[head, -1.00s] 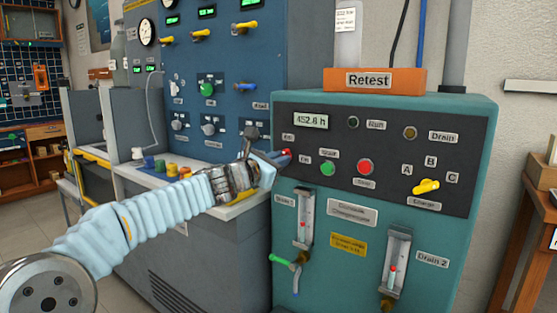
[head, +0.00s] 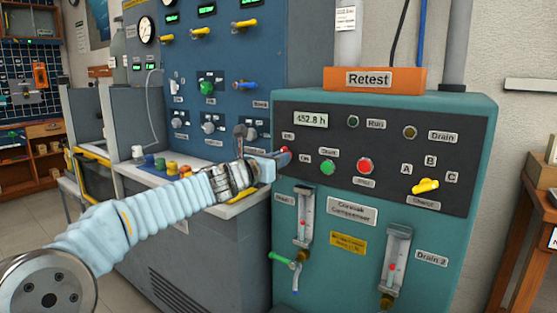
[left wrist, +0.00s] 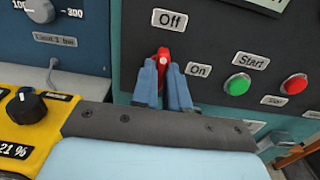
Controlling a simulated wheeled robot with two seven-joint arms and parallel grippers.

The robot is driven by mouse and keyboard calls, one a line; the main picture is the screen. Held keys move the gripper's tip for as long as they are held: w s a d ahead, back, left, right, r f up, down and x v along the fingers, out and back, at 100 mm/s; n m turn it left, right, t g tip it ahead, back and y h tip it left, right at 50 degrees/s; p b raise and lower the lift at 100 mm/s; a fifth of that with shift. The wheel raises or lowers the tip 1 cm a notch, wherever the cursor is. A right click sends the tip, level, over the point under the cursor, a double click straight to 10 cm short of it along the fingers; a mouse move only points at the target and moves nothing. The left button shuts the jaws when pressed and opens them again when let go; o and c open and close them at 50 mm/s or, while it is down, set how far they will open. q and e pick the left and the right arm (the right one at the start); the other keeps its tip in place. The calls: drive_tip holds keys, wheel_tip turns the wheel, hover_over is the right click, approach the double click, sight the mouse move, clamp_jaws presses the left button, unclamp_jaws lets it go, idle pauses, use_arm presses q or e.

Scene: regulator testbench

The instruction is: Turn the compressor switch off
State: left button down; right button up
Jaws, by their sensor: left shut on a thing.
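The compressor switch is a small red knob (left wrist: 163,59) on the dark panel of the teal compressor cabinet (head: 365,300). In the left wrist view its top points up toward the "Off" label (left wrist: 170,20); the "On" label (left wrist: 198,70) is to its right. My left gripper (left wrist: 167,82) is shut on the knob, with one blue finger on each side. In the head view my left gripper (head: 280,159) reaches the panel's left edge, and the knob (head: 286,151) is mostly hidden by the fingers. My right gripper is not in view.
A green start button (head: 328,167) and a red button (head: 365,166) sit right of the switch. A yellow selector (head: 425,186) is farther right. The blue test panel (head: 225,60) stands behind my left arm. A green-handled valve (head: 281,258) sticks out below.

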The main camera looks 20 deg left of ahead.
use_arm(q)
drive_tip(key=shift+f, duration=0.15)
drive_tip(key=c, duration=1.1)
unclamp_jaws()
drive_tip(key=shift+c, duration=0.2)
drive_tip(key=b+v, duration=0.1)
drive_tip(key=v, duration=1.3)
drive_tip(key=shift+w, duration=0.1)
